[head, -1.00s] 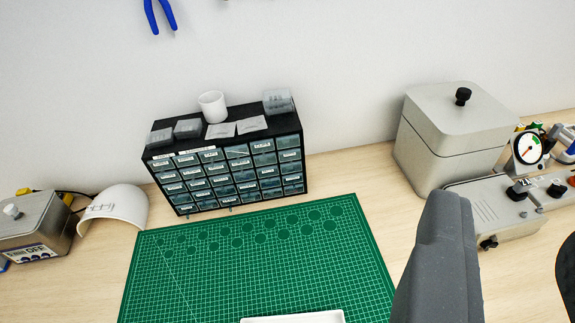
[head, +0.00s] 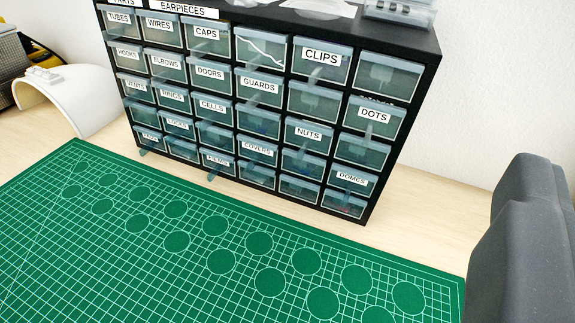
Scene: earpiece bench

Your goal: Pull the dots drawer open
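The dots drawer (head: 370,121) is a small translucent blue-grey drawer in the right-hand column of the black cabinet (head: 421,50). It is second from the top, with a white DOTS label on its front. Its front looks level with the drawers around it, so it appears shut. My gripper (head: 525,240) shows only as one dark grey part at the right edge, nearer the camera than the cabinet and apart from it in the picture. The rest of it is out of frame, so its opening cannot be seen.
A green cutting mat (head: 200,270) with printed circles lies bare in front of the cabinet. Other labelled drawers, such as clips (head: 320,62), nuts (head: 307,137) and domes (head: 350,181), surround it. A white curved shell (head: 75,98) stands at left.

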